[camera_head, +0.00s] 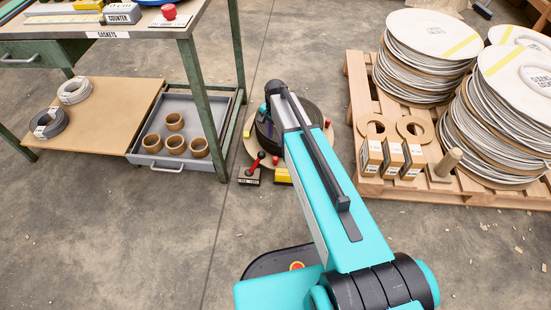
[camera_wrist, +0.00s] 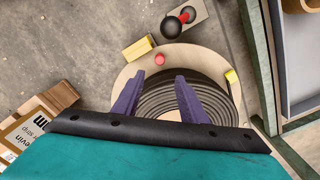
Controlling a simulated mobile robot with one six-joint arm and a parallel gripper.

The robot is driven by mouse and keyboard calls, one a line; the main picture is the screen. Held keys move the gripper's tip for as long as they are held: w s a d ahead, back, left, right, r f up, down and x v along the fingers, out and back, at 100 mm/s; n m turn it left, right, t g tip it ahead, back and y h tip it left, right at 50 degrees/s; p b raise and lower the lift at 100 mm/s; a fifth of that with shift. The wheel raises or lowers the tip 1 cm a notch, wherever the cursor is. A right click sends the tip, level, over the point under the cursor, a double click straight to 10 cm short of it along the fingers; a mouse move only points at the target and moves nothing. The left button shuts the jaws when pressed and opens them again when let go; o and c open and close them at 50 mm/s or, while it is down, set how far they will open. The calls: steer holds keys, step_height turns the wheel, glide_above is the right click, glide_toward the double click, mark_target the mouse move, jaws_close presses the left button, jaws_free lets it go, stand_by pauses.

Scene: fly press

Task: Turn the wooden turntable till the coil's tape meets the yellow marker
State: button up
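The wooden turntable (camera_head: 250,150) is on the floor with a dark coil (camera_head: 264,126) on it; my arm covers much of both. In the wrist view, the turntable (camera_wrist: 127,78) has a short red peg (camera_wrist: 160,59) on its rim. The coil's yellow tape (camera_wrist: 231,76) is at the coil's right edge. The yellow marker (camera_wrist: 138,48) is a block on the floor just outside the rim, near the peg and well apart from the tape. My gripper (camera_wrist: 159,76) is open and empty, its purple fingers over the turntable with the peg just beyond the tips.
A workbench (camera_head: 205,100) with a grey tray (camera_head: 218,165) stands left. A loaded pallet (camera_head: 357,90) stands right. Floor between bench and turntable is narrow.

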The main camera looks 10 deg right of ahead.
mark_target(276, 158)
step_height(276, 158, down, 14)
steer(key=b, duration=0.5)
steer(key=shift+r, duration=0.1)
stand_by(0.5)
jaws_close()
